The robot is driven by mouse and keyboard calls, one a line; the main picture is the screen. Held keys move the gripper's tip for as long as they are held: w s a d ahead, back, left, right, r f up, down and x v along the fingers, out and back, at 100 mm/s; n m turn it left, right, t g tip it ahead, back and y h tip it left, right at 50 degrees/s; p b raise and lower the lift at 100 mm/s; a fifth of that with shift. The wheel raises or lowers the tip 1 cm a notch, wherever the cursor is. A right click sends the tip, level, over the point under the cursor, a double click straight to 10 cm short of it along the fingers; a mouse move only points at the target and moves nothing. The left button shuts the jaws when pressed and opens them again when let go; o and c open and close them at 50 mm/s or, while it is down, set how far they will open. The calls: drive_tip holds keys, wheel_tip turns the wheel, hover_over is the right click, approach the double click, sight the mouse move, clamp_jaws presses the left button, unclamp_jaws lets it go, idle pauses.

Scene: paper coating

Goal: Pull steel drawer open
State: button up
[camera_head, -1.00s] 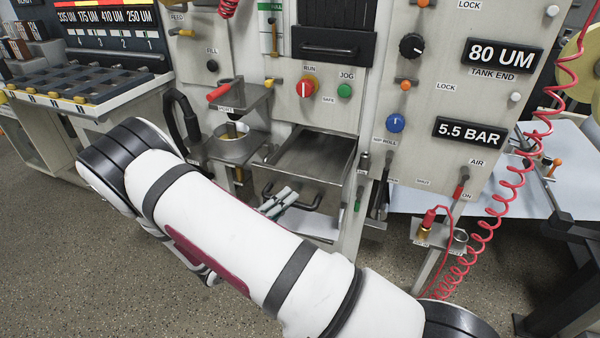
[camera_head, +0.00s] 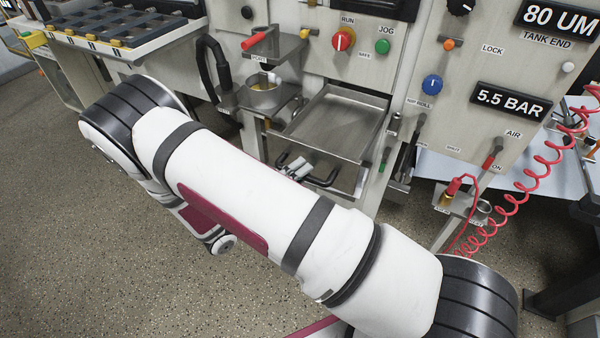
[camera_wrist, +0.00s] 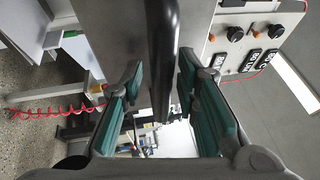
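The steel drawer (camera_head: 338,128) stands out from the machine's front, below the RUN and JOG controls, with its open top and bare inside showing. Its dark bar handle (camera_head: 323,183) is on the front face and partly hidden by my gripper. In the wrist view the handle (camera_wrist: 162,45) runs as a black bar between the teal finger pads. My gripper (camera_head: 297,170) is at the handle, and it also shows in the wrist view (camera_wrist: 160,75). Its fingers are apart on either side of the bar, the right one closer, with gaps showing. The grey drawer front shows behind the bar (camera_wrist: 108,25).
A metal cup (camera_head: 263,97) sits on a bracket left of the drawer. A red-handled lever (camera_head: 255,42) is above it. A coiled red hose (camera_head: 530,180) hangs at right, near a small bracket (camera_head: 460,200). The floor (camera_head: 90,240) at left is clear.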

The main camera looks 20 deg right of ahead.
idle(0.3)
drive_tip(key=v, duration=1.2)
drive_tip(key=s+d+r+m+g+y, duration=0.4)
drive_tip(key=d+r+m+g, duration=0.1)
drive_tip(key=r+m, duration=0.5)
drive_tip(key=s+d+r+m+g+y, duration=0.4)
drive_tip(key=d+r+m+g, duration=0.1)
drive_tip(key=r+m, duration=0.45)
drive_tip(key=s+r+m+t+y, duration=0.35)
drive_tip(key=s+m+y, duration=0.25)
drive_tip(key=s+m, duration=0.35)
drive_tip(key=s+r+m+t+y, duration=0.2)
drive_tip(key=s+r+m+y, duration=0.25)
drive_tip(key=s+m, duration=0.5)
wheel_tip(320, 180, up, 18)
drive_tip(key=t+p, duration=0.3)
drive_tip(key=p, duration=1.4)
drive_tip(key=shift+a+r+y+p, duration=0.2)
drive_tip(key=shift+a+y+p, duration=0.1)
drive_tip(key=shift+y+p, duration=0.15)
